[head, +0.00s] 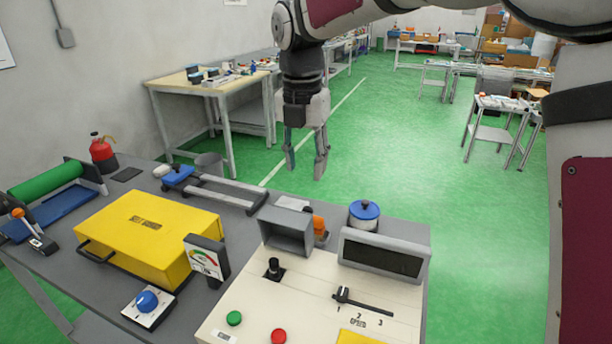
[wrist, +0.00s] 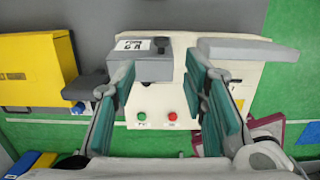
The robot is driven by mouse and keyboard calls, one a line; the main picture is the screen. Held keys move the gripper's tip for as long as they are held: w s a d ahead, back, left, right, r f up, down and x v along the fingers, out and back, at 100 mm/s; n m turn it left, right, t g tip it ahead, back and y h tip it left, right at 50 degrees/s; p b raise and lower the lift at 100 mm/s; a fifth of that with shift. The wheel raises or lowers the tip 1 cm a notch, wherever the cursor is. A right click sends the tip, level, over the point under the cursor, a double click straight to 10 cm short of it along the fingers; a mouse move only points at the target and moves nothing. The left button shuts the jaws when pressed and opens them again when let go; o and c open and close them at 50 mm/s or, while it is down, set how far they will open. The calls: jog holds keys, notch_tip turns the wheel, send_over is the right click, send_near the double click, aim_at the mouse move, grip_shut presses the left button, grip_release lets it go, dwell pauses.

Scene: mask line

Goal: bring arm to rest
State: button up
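My gripper (head: 305,165) hangs from my arm, pointing down, above the far edge of the workbench in the head view. Its two fingers are apart with nothing between them. In the wrist view the teal finger pads of my gripper (wrist: 162,98) are spread wide over the cream control panel (wrist: 160,82). The panel (head: 318,291) stands on the bench below and in front of the gripper in the head view. The gripper touches nothing that I can see.
The grey bench (head: 60,268) holds a yellow case (head: 150,232), a gauge (head: 206,258), a blue knob (head: 147,301), a red can (head: 102,152) and a blue-lidded pot (head: 364,214). A grey hood (head: 287,232) and dark display box (head: 383,253) rise from the panel. Green floor lies open beyond.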

jog(key=shift+r, duration=0.25)
